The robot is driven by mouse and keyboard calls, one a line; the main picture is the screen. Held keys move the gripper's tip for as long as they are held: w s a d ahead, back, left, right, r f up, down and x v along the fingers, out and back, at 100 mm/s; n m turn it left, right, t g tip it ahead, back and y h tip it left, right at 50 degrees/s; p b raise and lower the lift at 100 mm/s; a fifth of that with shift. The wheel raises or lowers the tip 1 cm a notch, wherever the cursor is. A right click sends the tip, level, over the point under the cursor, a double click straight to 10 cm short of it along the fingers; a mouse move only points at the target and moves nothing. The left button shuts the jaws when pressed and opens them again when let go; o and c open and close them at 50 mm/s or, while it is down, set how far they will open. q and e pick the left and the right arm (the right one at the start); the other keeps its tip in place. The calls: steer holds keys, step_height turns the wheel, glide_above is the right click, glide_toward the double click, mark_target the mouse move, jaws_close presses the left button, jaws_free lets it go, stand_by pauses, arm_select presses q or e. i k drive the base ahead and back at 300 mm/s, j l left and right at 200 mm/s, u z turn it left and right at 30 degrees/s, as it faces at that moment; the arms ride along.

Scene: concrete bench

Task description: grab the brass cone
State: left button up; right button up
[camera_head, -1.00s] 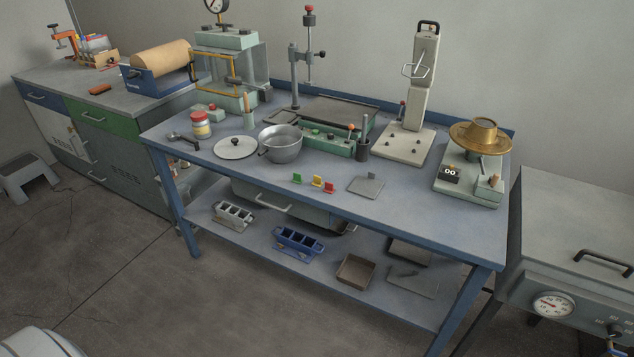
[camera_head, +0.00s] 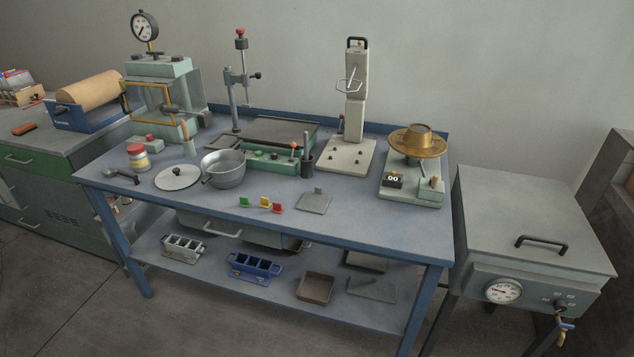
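Neither of my grippers shows in the head view.
A beige upright tester (camera_head: 350,150) stands left of the cone. A steel pot (camera_head: 224,170), a round lid (camera_head: 178,177), coloured tags (camera_head: 265,203) and a flat grey plate (camera_head: 314,202) lie on the bench. A grey oven-like box (camera_head: 530,220) stands to the right.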

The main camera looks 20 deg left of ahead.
mark_target(413, 139)
steer(key=i+j, duration=0.2)
steer(key=j, duration=0.15)
steer(key=i+j+z, duration=0.1)
steer(key=i+j, duration=0.3)
steer(key=j, duration=0.3)
steer(key=i+j+z, duration=0.1)
steer(key=j, duration=0.25)
steer(key=i, duration=0.05)
